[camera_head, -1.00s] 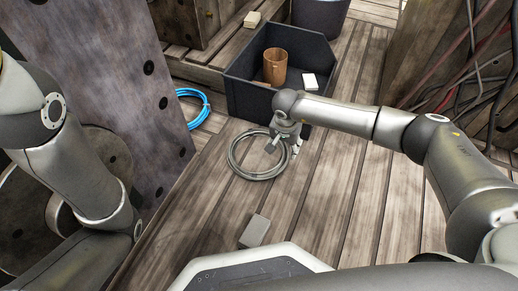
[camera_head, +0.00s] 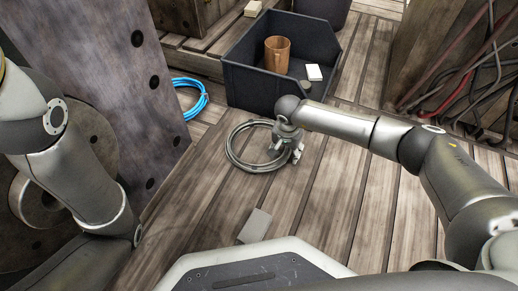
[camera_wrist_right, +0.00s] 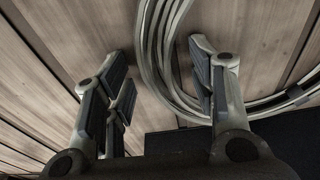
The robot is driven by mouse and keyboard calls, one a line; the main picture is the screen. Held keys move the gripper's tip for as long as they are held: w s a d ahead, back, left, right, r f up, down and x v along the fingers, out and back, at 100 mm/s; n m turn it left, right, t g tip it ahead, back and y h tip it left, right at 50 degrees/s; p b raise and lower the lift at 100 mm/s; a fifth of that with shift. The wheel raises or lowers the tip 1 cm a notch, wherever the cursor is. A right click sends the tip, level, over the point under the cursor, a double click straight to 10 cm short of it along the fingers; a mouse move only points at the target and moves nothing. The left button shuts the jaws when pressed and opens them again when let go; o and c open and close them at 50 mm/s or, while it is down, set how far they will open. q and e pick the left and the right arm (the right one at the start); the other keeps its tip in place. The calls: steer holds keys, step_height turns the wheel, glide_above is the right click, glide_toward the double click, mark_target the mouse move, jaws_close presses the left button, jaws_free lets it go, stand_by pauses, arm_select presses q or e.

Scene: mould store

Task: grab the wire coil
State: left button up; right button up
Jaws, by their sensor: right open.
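The wire coil (camera_head: 232,152) is a grey ring of several strands lying flat on the plank floor in front of a dark bin. My right gripper (camera_head: 287,154) points down over the coil's right side, fingers spread. In the right wrist view the coil's strands (camera_wrist_right: 162,55) run through the gap between the open fingers of my right gripper (camera_wrist_right: 160,85), then pass behind the right finger. I cannot tell how far the fingertips are above the floor, or whether they touch the strands. My left arm shows at the left, but its gripper is out of view.
A grey block (camera_head: 256,226) lies nearer me. Loose cables (camera_head: 470,85) hang at the right. Floor planks right of the coil are clear.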

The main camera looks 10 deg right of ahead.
steer(key=shift+f, duration=0.1)
jaws_close()
steer(key=shift+w, duration=0.1)
stand_by(0.5)
